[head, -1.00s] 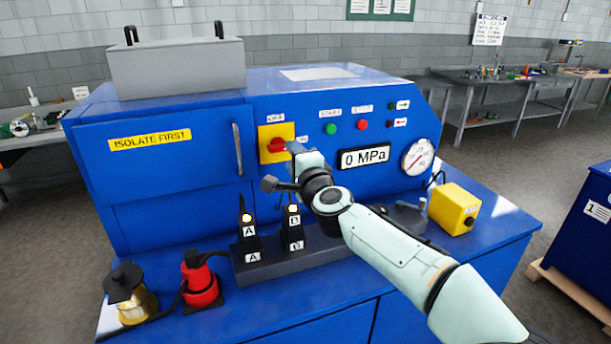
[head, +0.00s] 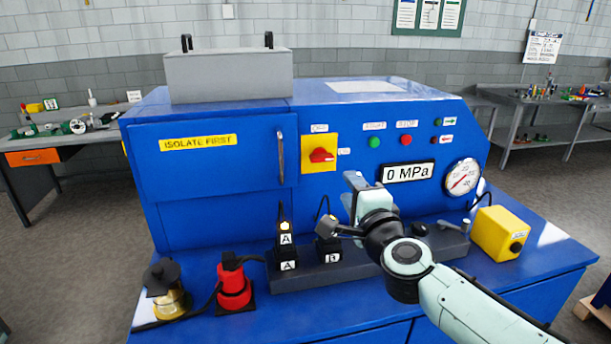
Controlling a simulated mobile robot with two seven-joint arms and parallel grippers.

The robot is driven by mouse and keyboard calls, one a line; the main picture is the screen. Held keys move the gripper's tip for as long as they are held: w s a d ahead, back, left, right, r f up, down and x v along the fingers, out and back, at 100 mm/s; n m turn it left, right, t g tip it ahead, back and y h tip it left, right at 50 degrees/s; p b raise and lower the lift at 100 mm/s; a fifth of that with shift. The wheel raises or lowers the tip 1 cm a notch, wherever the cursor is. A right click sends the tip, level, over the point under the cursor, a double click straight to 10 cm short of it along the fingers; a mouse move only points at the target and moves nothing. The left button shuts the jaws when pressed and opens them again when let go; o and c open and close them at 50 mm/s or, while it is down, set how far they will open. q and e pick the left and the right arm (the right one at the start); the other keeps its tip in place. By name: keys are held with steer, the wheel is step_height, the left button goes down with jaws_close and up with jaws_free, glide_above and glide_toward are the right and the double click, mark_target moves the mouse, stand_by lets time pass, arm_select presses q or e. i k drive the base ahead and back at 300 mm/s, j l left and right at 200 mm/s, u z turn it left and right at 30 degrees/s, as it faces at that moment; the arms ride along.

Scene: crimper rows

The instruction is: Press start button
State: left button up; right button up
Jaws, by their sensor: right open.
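The green start button (head: 374,142) sits on the blue machine's sloped front panel, under a small label. The red stop button (head: 406,140) is just to its right. My right gripper (head: 341,206) is open and empty, in front of the machine, below the start button and apart from it in the picture. It partly covers the black B unit (head: 329,250). The red rotary switch (head: 321,155) on its yellow plate is in clear view, with its handle lying about level. The display (head: 408,172) reads 0 MPa. My left gripper is out of view.
The round gauge (head: 462,177) is right of the display. A yellow box (head: 499,233) stands on the right of the bench.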

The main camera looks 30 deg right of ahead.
mark_target(373, 143)
steer(key=k+j, duration=0.15)
steer(key=k, duration=0.35)
steer(key=k+j, duration=0.2)
steer(key=k, duration=0.25)
